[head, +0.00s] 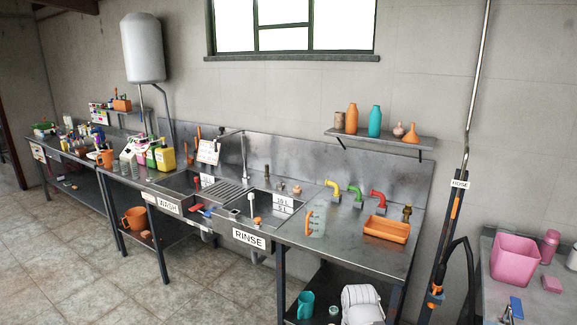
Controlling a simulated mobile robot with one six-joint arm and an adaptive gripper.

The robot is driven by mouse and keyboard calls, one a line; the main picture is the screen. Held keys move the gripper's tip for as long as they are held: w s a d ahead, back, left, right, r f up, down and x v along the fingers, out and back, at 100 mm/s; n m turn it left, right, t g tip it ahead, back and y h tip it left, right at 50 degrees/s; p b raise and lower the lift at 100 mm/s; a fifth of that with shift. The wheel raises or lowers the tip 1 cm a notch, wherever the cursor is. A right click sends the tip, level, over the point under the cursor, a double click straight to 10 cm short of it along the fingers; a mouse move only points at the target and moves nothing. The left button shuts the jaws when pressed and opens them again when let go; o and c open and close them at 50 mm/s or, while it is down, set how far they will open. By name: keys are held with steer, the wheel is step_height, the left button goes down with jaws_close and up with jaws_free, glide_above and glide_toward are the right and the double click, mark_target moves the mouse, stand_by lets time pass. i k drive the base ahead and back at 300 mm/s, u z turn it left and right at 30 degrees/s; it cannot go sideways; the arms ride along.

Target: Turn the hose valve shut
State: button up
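A white HOSE label (459,184) sits on a metal pipe (475,90) that runs down the wall at the right of the head view. Just below the label, a long narrow orange piece (454,210) lies along the dark vertical run; it looks like a lever handle in line with the pipe, but it is too small to be sure. Lower down there is an orange fitting (435,296) with a bit of blue. A black hose (468,262) loops beside it. My gripper is not in view.
A steel sink bench (400,255) with WASH and RINSE signs runs along the wall to the left of the pipe. To the right, a grey counter (485,285) holds a pink tub (514,259) and a blue lever-like part (516,307). The tiled floor (70,245) at front left is clear.

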mark_target(453, 213)
steer(key=z, duration=1.65)
steer(key=i, duration=1.3)
steer(key=u, duration=0.65)
